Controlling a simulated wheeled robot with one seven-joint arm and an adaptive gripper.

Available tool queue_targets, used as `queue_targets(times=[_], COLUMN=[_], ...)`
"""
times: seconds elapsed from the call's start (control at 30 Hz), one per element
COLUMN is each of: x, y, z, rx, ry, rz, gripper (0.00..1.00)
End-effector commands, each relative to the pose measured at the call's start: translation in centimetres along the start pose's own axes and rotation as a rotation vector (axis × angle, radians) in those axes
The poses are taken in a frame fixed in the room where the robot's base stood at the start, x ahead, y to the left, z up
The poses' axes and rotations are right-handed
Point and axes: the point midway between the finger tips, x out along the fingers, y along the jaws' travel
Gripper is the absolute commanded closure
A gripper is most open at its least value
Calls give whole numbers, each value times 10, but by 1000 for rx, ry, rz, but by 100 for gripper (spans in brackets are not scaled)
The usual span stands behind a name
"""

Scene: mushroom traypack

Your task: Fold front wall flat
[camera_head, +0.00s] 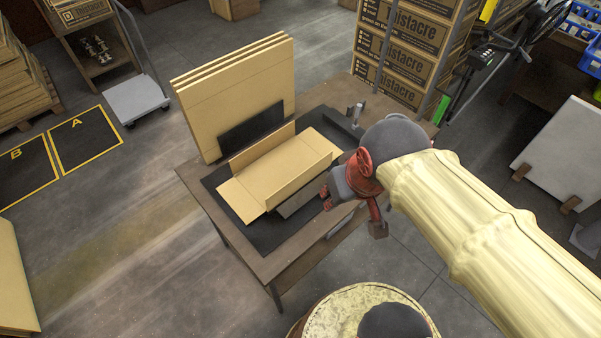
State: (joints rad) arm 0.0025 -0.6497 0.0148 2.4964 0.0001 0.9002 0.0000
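A tan cardboard tray blank (270,172) lies on a black mat (237,225) on a wooden table. Its back wall (262,149) stands up, and its left end flap (240,203) lies spread outward. A long front panel (302,181) runs along the side nearer my gripper and looks raised; its exact angle is hard to tell. My gripper (351,212), with red fingers, is to the right of this panel, near the table's right edge. The fingers look spread apart, and I see nothing between them. The gripper appears apart from the cardboard. My arm hides part of the table's right side.
A dark upright plate (252,130) and several large cardboard sheets (238,88) stand behind the tray. A grey strip (296,204) lies before the front panel. A small grey post (357,114) stands at the mat's back right. Stacked boxes (412,52) are beyond the table.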

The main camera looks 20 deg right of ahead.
Motion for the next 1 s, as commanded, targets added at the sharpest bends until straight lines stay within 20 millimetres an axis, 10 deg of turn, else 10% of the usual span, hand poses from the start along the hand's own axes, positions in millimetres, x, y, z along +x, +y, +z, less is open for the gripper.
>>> queue_targets(times=[0.47,1.0], x=[66,214], y=[2,6], z=[-52,-92], rx=[78,516], ry=[-371,-537], rz=[15,143], gripper=[79,79])
